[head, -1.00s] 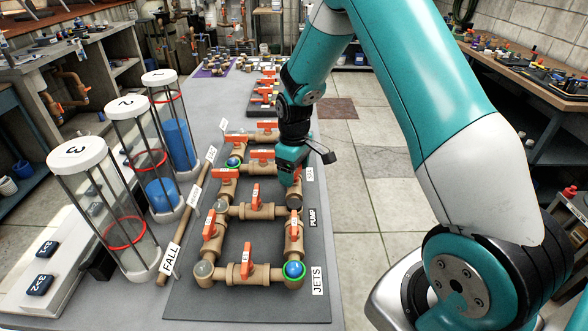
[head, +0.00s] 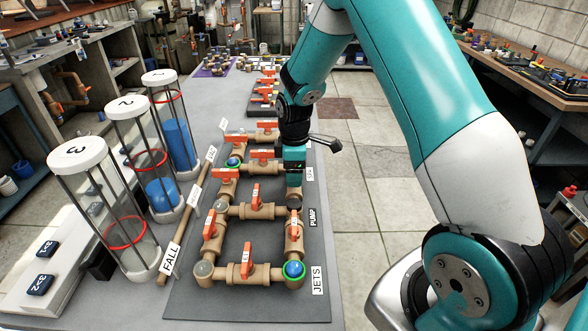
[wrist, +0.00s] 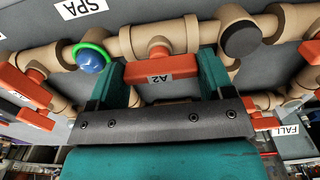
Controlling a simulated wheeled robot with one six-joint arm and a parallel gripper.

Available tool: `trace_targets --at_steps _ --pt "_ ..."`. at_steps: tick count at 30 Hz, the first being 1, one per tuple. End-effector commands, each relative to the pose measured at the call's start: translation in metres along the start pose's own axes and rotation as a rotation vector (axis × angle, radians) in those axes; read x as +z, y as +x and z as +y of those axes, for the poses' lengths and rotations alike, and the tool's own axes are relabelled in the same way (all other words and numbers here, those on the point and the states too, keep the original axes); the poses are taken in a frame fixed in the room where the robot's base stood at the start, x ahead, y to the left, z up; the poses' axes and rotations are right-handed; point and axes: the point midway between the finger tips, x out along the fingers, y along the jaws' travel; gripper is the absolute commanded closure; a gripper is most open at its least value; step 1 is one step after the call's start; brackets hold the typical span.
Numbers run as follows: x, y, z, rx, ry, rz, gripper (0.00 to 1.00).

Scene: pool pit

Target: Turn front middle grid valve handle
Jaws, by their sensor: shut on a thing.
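The valve grid of tan pipes with orange handles lies on a dark mat (head: 225,305). My gripper (head: 294,182) points down at the right-hand pipe column, between the SPA and PUMP signs. In the wrist view my gripper (wrist: 160,80) is shut on an orange valve handle (wrist: 138,70) with a small label. One finger is at each side of it, and the handle lies along its tan pipe. The gripper hides this handle in the head view. Other handles show at the front pipe (head: 247,262), the middle crosspipe (head: 256,195) and the lower right pipe (head: 294,228).
A green-ringed blue ball (head: 294,269) sits at the JETS corner, another (head: 234,162) at the upper left. Three clear tubes (head: 105,205) stand left of the grid; blue shows in two. A rod (head: 188,225) with signs lies between. Floor right of the table is open.

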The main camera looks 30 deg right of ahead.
Motion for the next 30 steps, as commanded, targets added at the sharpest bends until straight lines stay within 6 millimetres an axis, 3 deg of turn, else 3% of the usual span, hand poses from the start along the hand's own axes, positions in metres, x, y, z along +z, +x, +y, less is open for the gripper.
trace_targets --at_steps 10,11,13,14,23,30 --pt "-0.001 -0.001 0.001 0.003 -0.005 0.002 0.49" --pt "-0.001 -0.001 0.001 0.003 -0.004 0.002 0.19" --pt "0.0 -0.001 0.001 0.003 -0.004 0.001 0.03" --pt "0.0 -0.001 0.001 0.002 -0.004 0.001 0.0" --pt "-0.001 -0.006 0.001 0.003 -0.003 0.002 0.0" --pt "-0.001 -0.051 0.001 0.008 -0.002 0.004 0.0"
